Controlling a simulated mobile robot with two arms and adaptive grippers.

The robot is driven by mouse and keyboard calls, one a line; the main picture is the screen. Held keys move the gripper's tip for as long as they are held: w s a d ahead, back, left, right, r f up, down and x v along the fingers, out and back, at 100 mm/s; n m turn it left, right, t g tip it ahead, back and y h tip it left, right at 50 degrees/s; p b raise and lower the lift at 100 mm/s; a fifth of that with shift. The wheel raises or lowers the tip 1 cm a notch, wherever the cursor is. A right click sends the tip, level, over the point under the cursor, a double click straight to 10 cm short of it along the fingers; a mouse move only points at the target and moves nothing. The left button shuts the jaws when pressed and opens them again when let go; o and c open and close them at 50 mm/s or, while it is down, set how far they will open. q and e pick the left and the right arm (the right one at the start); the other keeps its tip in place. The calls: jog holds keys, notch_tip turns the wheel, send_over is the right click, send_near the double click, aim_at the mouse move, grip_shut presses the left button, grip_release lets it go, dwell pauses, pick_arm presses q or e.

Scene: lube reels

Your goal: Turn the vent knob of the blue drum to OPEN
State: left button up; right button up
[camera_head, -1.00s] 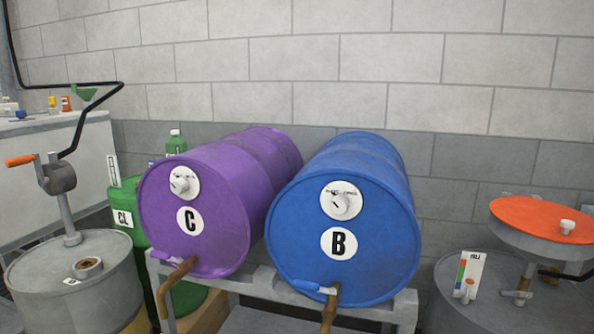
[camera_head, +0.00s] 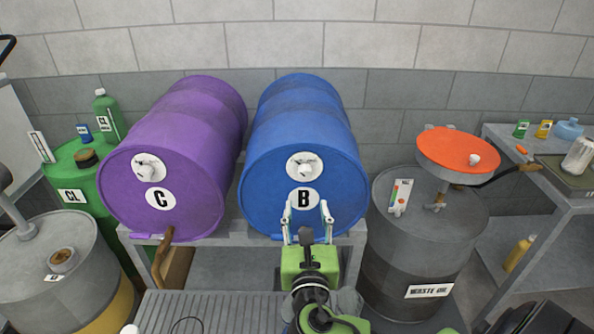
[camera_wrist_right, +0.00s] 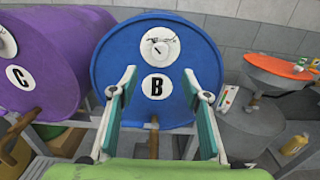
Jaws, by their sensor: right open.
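The blue drum (camera_head: 352,176) lies on its side on a rack and carries a white label B. Its white vent knob (camera_head: 304,167) sits on a round white plate above the label, and also shows in the right wrist view (camera_wrist_right: 160,47). The plate's lettering is too small to read. My right gripper (camera_head: 306,208) is open and empty in front of the drum's lower face, below the knob. In the right wrist view its fingers (camera_wrist_right: 162,80) stand apart on either side of the B label, short of the drum. My left gripper is not in view.
A purple drum (camera_head: 186,120) marked C lies beside the blue one on the same rack (camera_head: 205,238). A grey waste oil drum (camera_head: 425,255) with an orange pan (camera_head: 450,150) stands at the right. A grey drum (camera_head: 70,290) stands at the left.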

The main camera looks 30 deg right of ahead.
aim_at(305, 175)
jog(key=p+x, duration=0.2)
jog(key=x, duration=1)
jog(key=shift+w+d, duration=0.15)
jog(key=shift+d, duration=0.1)
jog(key=c, duration=1.1)
